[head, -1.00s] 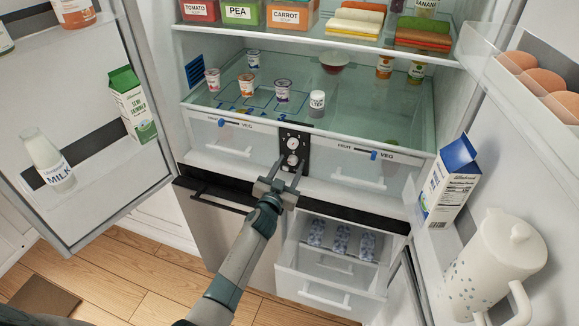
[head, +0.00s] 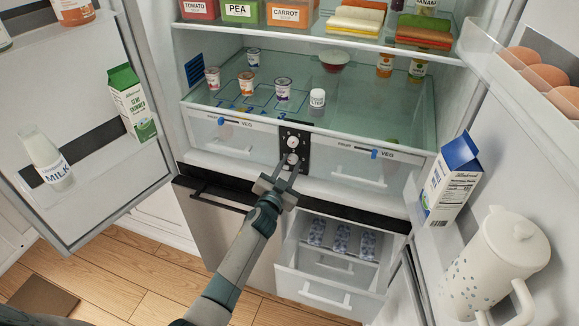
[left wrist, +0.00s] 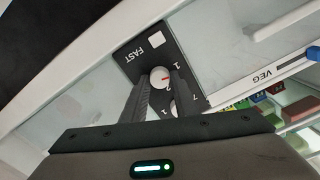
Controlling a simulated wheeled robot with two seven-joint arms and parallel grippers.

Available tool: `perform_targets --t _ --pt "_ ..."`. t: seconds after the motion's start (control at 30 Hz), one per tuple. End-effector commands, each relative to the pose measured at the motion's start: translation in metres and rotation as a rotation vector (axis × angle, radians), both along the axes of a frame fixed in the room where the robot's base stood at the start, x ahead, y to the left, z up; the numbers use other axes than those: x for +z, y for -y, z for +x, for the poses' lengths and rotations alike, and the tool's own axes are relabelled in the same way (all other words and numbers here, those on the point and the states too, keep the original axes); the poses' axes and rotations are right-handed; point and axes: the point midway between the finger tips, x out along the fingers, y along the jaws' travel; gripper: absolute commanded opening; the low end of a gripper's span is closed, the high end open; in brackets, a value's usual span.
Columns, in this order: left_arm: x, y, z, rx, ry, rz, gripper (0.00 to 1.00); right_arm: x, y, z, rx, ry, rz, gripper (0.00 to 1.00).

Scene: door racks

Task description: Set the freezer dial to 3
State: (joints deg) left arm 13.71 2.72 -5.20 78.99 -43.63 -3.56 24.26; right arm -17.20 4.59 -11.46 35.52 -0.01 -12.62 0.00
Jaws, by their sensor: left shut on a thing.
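A black control panel (head: 305,150) with two round white dials sits between the drawers at the front of the fridge. My left gripper (head: 288,163) reaches up to the lower dial (head: 292,158) and is shut on it. The upper dial (head: 292,142) is untouched by the fingers. My right gripper is not in view.
Clear veg drawers (head: 235,138) flank the panel. An open freezer drawer (head: 320,290) juts out below. The open doors hold a milk bottle (head: 46,160), a carton (head: 452,180) and a white jug (head: 495,265).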

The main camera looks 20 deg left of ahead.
Motion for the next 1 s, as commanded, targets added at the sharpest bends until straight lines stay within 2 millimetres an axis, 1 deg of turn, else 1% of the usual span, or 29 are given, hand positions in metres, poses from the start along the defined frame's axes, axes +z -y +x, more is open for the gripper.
perform_targets --t 0.5,1.0 --pt "-0.002 0.001 0.000 -0.001 0.017 0.472 0.04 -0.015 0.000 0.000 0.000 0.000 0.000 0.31" --pt "-0.002 0.001 0.000 0.000 0.033 0.947 0.04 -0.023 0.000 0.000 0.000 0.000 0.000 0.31"
